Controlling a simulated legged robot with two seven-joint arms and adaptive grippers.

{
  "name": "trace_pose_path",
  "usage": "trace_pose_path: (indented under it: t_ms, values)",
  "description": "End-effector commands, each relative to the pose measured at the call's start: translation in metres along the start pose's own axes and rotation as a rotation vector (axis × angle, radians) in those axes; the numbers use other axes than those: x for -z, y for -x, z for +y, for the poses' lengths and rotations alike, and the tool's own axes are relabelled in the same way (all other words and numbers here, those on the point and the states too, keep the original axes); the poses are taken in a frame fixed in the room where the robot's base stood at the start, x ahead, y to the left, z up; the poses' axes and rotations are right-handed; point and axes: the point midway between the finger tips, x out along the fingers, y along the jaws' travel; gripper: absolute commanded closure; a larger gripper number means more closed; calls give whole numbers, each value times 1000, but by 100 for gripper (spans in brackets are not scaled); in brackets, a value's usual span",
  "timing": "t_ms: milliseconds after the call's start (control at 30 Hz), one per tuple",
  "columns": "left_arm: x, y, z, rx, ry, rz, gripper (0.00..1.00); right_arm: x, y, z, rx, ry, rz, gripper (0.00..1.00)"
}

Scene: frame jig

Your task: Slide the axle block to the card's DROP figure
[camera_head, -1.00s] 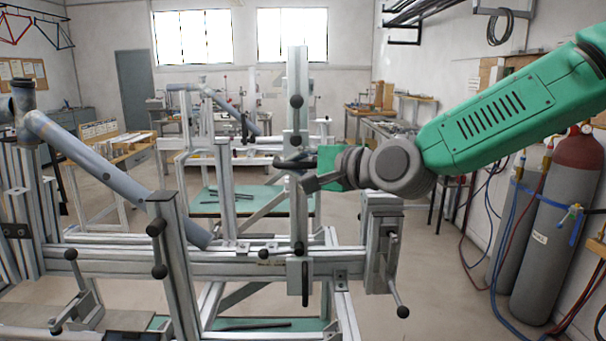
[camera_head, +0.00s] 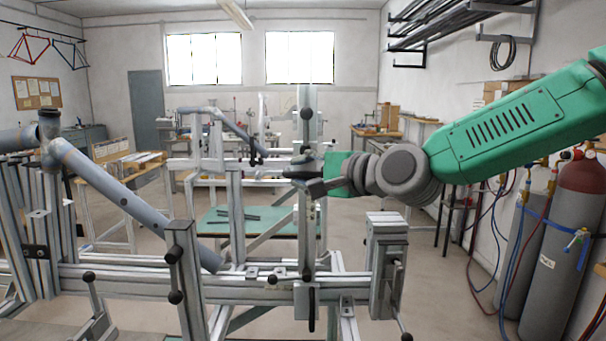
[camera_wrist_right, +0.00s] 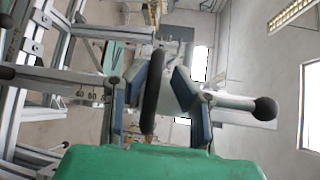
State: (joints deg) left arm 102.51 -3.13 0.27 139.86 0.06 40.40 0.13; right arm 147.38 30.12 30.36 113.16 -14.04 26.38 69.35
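My right gripper (camera_head: 304,182) reaches in from the right to the upright post (camera_head: 307,229) of the frame jig. In the right wrist view its two blue-grey fingers (camera_wrist_right: 152,98) stand apart. A dark elongated handle (camera_wrist_right: 153,92) lies between them, with gaps showing on both sides. A lever with a black ball (camera_wrist_right: 264,109) sticks out to the right there. The axle block cannot be told for sure; it may be on the upright post, partly behind the gripper. No DROP figure can be read. My left gripper is not in view.
The jig's horizontal rail (camera_head: 140,281) crosses the front, with clamp posts and black knobs. A grey sloping tube (camera_head: 125,195) rests on it at left. A clamp head (camera_head: 386,250) stands right of the post, below my arm. Gas cylinders (camera_head: 560,262) stand at far right.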

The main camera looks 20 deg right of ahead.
Motion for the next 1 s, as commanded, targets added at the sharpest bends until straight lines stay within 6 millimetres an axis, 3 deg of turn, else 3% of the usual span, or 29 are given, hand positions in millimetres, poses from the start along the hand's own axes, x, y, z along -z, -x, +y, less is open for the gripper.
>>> trace_pose_path:
  t_ms: [433,800,1000]
  values:
    - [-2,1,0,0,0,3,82,4,8,0,1,-5,4,80]
    - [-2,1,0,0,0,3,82,4,81,0,2,-7,3,80]
    - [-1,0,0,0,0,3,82,4,108,2,-2,-5,4,80]
